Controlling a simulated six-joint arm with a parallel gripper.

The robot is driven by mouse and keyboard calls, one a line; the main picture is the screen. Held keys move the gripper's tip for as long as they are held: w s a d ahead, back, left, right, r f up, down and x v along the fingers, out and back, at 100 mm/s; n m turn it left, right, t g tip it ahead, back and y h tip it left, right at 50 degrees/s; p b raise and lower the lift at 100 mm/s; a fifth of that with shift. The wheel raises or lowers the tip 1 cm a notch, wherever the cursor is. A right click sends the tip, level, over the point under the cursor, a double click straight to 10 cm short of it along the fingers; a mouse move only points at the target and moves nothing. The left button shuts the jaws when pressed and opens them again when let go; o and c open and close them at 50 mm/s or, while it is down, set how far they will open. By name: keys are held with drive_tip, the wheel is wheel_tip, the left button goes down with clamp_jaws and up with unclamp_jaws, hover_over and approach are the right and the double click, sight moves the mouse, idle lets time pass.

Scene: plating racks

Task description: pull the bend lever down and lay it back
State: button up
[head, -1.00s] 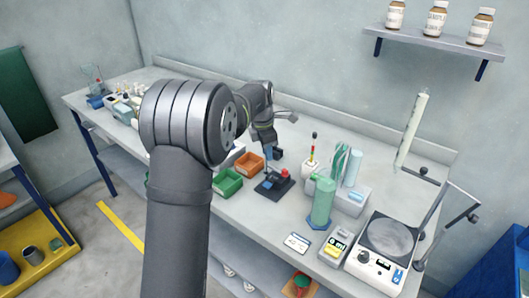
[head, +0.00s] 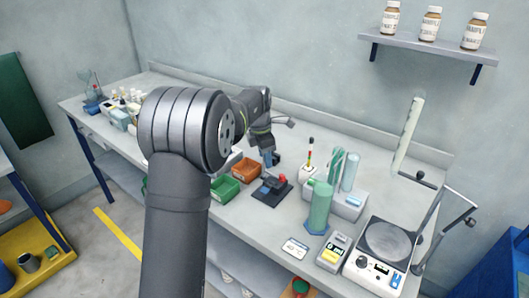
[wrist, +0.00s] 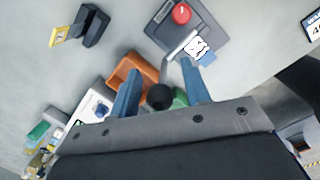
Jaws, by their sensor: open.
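The bend lever's fixture is a dark base plate (head: 268,196) with a red knob (head: 282,179) and a blue part on it, near the bench's front edge. In the wrist view the plate (wrist: 211,22) is at the top, with a silver bar (wrist: 181,46) reaching toward my gripper. A dark round knob (wrist: 160,97) shows between my fingers; it looks like the lever's end, but its join to the bar is unclear. My gripper (wrist: 162,88) is open, its two blue fingers either side of that knob, contact not visible. In the head view my gripper (head: 271,159) is just behind the fixture.
An orange bin (head: 247,166) and a green bin (head: 224,188) stand left of the fixture. A green cylinder (head: 320,208) and a stirrer plate (head: 388,240) are to the right. In the wrist view a black stand with a yellow tag (wrist: 92,27) is at upper left.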

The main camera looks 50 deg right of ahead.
wheel_tip(320, 180, up, 17)
drive_tip(key=a, duration=0.2)
drive_tip(key=shift+w+a+r, duration=0.15)
drive_tip(key=shift+w+a, duration=0.05)
drive_tip(key=shift+a, duration=0.1)
idle(0.4)
drive_tip(key=d+f, duration=0.1)
drive_tip(key=f, duration=1)
drive_tip(key=d+f, duration=0.1)
drive_tip(key=f, duration=0.5)
drive_tip(key=shift+s+d+f, duration=0.2)
drive_tip(key=shift+d, duration=0.1)
